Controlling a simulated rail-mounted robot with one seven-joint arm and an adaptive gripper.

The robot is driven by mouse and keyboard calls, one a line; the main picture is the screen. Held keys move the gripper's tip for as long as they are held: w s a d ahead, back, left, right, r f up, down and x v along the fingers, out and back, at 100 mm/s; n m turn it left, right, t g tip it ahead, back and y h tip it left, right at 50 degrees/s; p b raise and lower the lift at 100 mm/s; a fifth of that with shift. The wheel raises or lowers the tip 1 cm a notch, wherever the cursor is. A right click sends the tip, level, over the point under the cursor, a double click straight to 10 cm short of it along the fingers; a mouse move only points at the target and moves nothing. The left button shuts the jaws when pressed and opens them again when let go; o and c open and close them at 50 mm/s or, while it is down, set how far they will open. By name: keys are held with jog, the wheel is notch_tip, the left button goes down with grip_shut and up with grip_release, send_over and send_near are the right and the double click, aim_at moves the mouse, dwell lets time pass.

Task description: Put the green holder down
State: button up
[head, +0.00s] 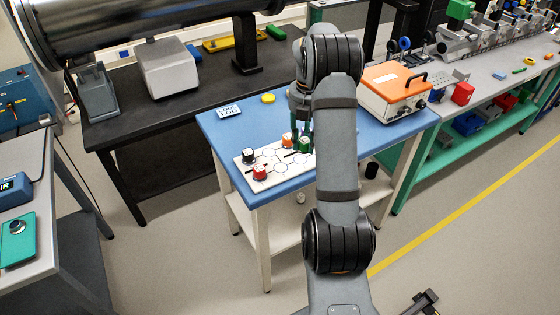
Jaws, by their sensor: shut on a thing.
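The green holder (305,145) is small and sits at the right end of the white board (275,176), which is marked with circles. My gripper (302,132) is shut on the green holder from above and is partly hidden by my arm. I cannot tell whether the holder touches the board. An orange holder (287,140) stands just left of it. A red holder (260,173) and a black-and-white holder (248,156) stand at the board's left end. My arm hides the area right of the green holder.
The board lies on a blue-topped table (222,131). A yellow disc (268,98) and a label card (229,110) lie at the back. An orange-lidded case (393,84) stands at the right. The front-right tabletop is bare beside my arm.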

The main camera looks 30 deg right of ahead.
send_near(280, 168)
jog(key=shift+s+d+f+p, duration=0.3)
jog(key=shift+d+f+p, duration=0.1)
jog(key=shift+d+f, duration=0.2)
jog(key=shift+w+a+f, duration=0.3)
jog(key=shift+a+f, duration=0.05)
jog(key=shift+a, duration=0.05)
jog(key=shift+a+f, duration=0.15)
jog(key=shift+f, duration=0.25)
jog(key=shift+f+p, duration=0.4)
jog(key=shift+f, duration=1.25)
jog(key=shift+f, duration=0.25)
jog(key=o, duration=1.1)
jog(key=shift+r, duration=0.1)
jog(key=shift+c, duration=0.2)
jog(key=shift+o, duration=0.5)
